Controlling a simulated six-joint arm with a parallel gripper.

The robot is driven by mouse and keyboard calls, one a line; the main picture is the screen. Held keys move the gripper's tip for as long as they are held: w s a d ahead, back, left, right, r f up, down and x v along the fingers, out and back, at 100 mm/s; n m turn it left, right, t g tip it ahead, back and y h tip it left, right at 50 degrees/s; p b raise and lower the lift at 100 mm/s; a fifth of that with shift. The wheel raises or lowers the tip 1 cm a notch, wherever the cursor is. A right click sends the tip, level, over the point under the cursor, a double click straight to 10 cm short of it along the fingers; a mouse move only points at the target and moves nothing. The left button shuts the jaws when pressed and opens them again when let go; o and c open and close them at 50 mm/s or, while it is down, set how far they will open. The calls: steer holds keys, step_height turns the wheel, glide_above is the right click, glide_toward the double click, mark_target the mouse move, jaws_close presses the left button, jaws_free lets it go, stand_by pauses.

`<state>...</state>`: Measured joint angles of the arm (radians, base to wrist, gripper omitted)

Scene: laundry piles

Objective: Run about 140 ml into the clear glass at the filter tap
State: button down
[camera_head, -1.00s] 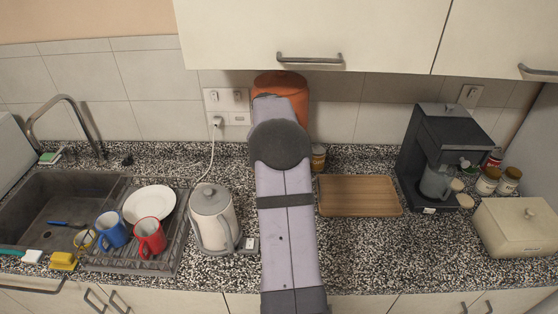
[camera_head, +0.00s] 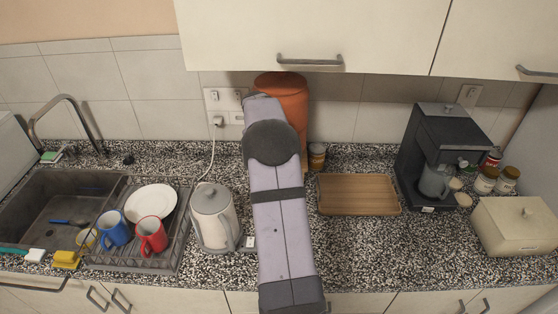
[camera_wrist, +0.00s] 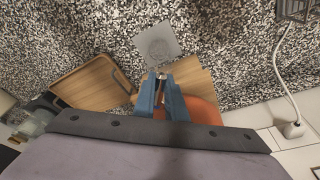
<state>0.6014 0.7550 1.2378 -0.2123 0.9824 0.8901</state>
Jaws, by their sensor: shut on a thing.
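The orange-brown filter container (camera_head: 285,92) stands against the back wall, partly hidden behind my arm in the head view. Its orange side also shows in the wrist view (camera_wrist: 204,110), on a wooden stand (camera_wrist: 192,76). My gripper (camera_wrist: 164,87), with blue fingers, is in front of the container, shut on a small part that looks like its tap; the fingers hide most of it. A faint round outline, probably the clear glass (camera_wrist: 157,46), shows on a grey square plate (camera_wrist: 174,29) just beyond the fingertips. I cannot tell any water level. The head view hides gripper and glass.
A kettle (camera_head: 213,218) stands left of my arm, with its cord running to the wall socket. The coffee machine (camera_head: 445,150) stands further right. Counter in front of the board is clear.

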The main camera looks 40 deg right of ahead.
steer(key=shift+w+d+r, duration=0.1)
steer(key=shift+w+r, duration=0.05)
steer(key=shift+w+m+g+p, duration=0.2)
steer(key=shift+m+p, duration=0.25)
steer(key=shift+m, duration=0.35)
steer(key=shift+w+m+g+p, duration=0.1)
steer(key=shift+w+m+p, duration=0.3)
steer(key=shift+m, duration=0.4)
steer(key=shift+s, duration=0.2)
stand_by(0.4)
